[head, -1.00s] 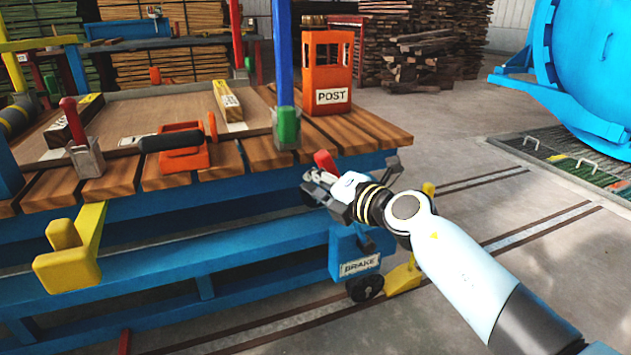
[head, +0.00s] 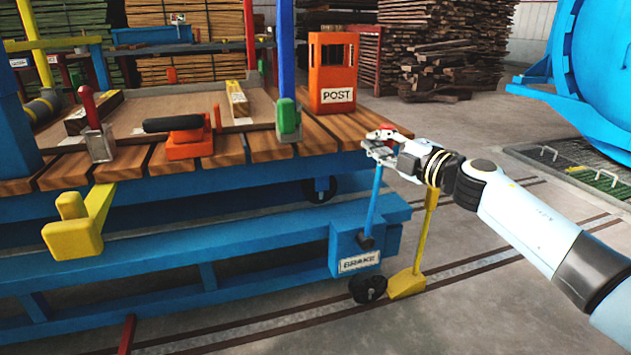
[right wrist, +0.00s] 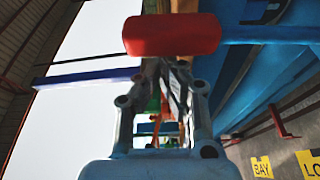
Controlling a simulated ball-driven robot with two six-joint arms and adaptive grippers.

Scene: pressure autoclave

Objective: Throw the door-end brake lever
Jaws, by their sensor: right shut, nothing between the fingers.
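The brake lever (head: 373,205) is a blue bar with a red grip (head: 381,134) at its top. It rises from the blue box labelled BRAKE (head: 345,240) and stands nearly upright, tilted slightly right. My right gripper (head: 374,150) is shut with nothing between its fingers. It is at the top of the lever, just below the red grip and seemingly against the bar; exact contact is hidden. In the right wrist view the red grip (right wrist: 172,35) lies across the picture just beyond my fingers (right wrist: 168,85). My left gripper is not in view.
A yellow post (head: 424,235) stands right of the lever, behind my right wrist. The blue cart with its plank deck (head: 240,150) fills the left, carrying an orange POST box (head: 332,70). Floor rails (head: 470,262) run past it. The blue autoclave (head: 600,50) stands far right.

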